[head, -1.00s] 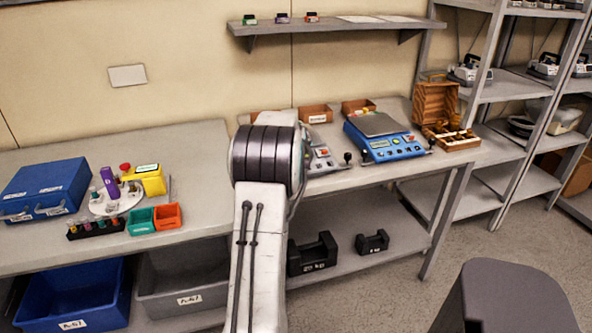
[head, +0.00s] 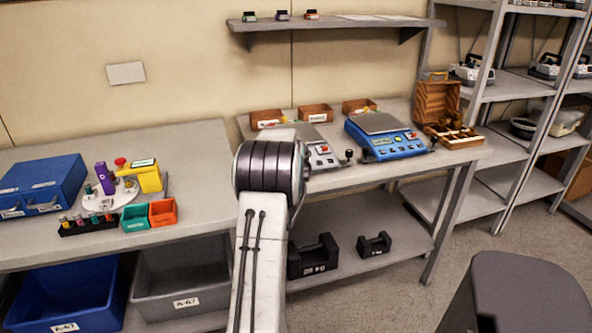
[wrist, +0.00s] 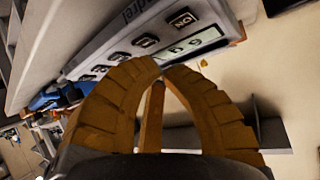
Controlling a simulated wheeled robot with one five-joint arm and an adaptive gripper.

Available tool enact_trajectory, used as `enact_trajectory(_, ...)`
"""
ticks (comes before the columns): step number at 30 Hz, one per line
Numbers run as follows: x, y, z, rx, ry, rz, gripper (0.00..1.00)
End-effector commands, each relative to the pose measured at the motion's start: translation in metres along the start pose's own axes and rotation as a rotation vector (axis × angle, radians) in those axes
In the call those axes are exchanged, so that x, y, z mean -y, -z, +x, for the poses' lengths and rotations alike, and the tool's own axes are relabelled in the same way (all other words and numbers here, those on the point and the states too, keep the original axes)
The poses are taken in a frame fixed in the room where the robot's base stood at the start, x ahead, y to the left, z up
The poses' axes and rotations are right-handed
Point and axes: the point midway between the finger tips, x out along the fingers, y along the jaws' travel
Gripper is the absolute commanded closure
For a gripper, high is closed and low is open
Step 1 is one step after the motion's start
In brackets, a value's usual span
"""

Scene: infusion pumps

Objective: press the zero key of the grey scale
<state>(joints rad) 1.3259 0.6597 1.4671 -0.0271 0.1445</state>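The grey scale (head: 322,158) stands on the right bench in the head view, partly hidden behind my arm. In the wrist view its sloped panel (wrist: 112,36) fills the upper left, seen tilted, with a row of dark keys (wrist: 146,41) and a pale display (wrist: 190,42). I cannot make out which key is the zero key. My gripper (wrist: 162,67) has its yellow-brown fingers brought together at the tips, with nothing seen between them. The tips appear just in front of the panel's edge; whether they touch it I cannot tell. My arm hides the gripper in the head view.
A blue scale (head: 390,144) stands right of the grey one, beside an open wooden case (head: 437,102). Small brown bins (head: 316,112) line the bench's back. A joystick-like black knob (head: 349,155) stands between the scales. Black weights (head: 313,257) sit on the lower shelf.

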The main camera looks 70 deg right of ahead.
Motion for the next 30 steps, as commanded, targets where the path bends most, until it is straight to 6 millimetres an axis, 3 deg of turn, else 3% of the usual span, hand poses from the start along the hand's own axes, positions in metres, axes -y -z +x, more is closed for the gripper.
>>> enact_trajectory(9,0.0001,0.0001,0.0002,0.000,0.000,0.000,1.00)
enact_trajectory(10,0.0001,0.0000,0.0002,0.000,0.000,0.000,0.96)
enact_trajectory(12,0.0001,0.0001,0.0001,0.000,0.000,0.000,1.00)
enact_trajectory(30,0.0000,0.0001,0.0001,0.000,0.000,0.000,1.00)
